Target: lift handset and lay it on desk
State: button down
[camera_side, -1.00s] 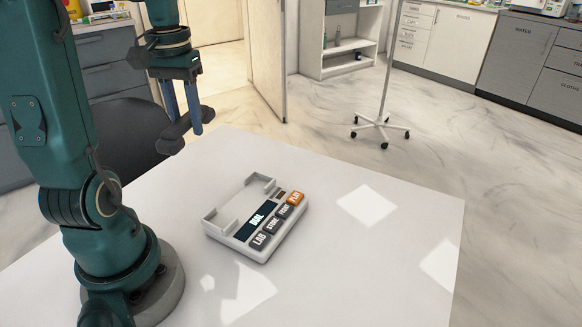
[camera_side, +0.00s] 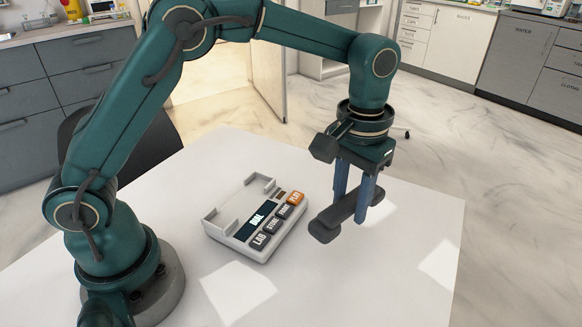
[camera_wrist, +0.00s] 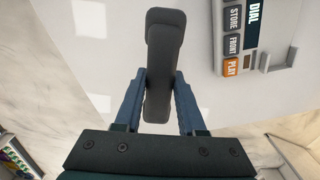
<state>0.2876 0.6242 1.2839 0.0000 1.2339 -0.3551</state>
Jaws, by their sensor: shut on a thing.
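The dark grey handset (camera_side: 336,217) is between the blue fingers of my gripper (camera_side: 355,203), which is shut on it. In the side view it is over the right part of the white desk (camera_side: 420,215), to the right of the phone base. I cannot tell for sure whether it touches the desk. In the wrist view the handset (camera_wrist: 160,60) lies lengthwise between the fingers (camera_wrist: 158,100). The white phone base (camera_side: 255,218) sits on the desk with its cradle empty; its DIAL display and PLAY key also show in the wrist view (camera_wrist: 240,45).
Bare desk lies around the phone base and to the right of the handset. Bright light patches fall on the desk top. A dark chair (camera_side: 150,150) stands behind the desk at left. Grey drawers (camera_side: 85,65) and white cabinets (camera_side: 440,35) stand farther back.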

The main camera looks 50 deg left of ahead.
aim_at(345, 260)
jog(key=shift+m, duration=0.4)
jog(key=shift+s+d+f, duration=0.2)
jog(key=shift+d+f, duration=0.1)
jog(key=shift+f, duration=0.95)
jog(key=shift+s+d+f, duration=0.15)
jog(key=shift+d+f, duration=0.2)
jog(key=shift+f, duration=0.9)
jog(key=shift+s+d+f, duration=0.2)
jog(key=shift+d+f, duration=0.1)
jog(key=shift+f, duration=0.95)
jog(key=shift+f, duration=0.6)
jog(key=shift+c, duration=2.1)
grip_release()
jog(key=shift+r, duration=0.1)
